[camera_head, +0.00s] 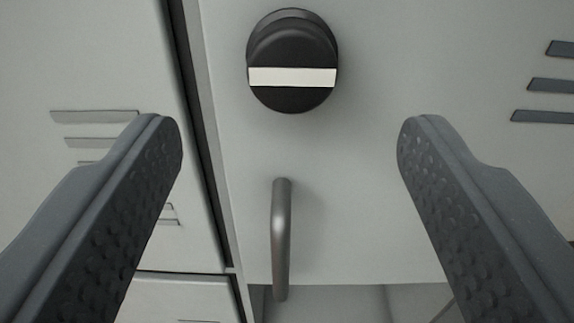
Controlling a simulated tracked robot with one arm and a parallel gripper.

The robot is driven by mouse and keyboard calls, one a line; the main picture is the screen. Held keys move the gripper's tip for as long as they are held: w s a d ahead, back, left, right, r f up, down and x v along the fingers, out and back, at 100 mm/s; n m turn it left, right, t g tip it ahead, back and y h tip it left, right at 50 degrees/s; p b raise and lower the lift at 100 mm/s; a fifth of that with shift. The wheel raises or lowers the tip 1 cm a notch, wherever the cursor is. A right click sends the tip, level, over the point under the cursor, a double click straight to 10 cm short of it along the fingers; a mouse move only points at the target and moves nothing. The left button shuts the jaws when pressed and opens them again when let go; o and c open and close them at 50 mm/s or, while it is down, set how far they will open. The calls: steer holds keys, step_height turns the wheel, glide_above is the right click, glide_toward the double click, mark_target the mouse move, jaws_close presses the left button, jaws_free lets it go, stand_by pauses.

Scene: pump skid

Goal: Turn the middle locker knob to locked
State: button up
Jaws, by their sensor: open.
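A round black locker knob (292,98) with a white bar across its face sits on the light grey locker door (370,150), near the top of the head camera view. The white bar lies horizontal. My gripper (290,145) is open and empty. Its two dark, dimpled fingers stand wide apart, left and right, with their tips lower in the picture than the knob. The knob shows between and above the fingertips, and neither finger appears to touch it. Labels telling which locker this is do not show.
A grey vertical bar handle (281,240) is on the same door below the knob, between the fingers. A dark gap (200,140) separates this door from a neighbouring door (80,60) at the left. Vent slots (550,85) show at the right.

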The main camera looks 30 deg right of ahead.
steer(key=b+v, duration=0.6)
steer(key=b, duration=0.1)
steer(key=shift+s+a, duration=0.25)
steer(key=shift+a, duration=0.05)
steer(key=shift+s+f, duration=0.1)
stand_by(0.5)
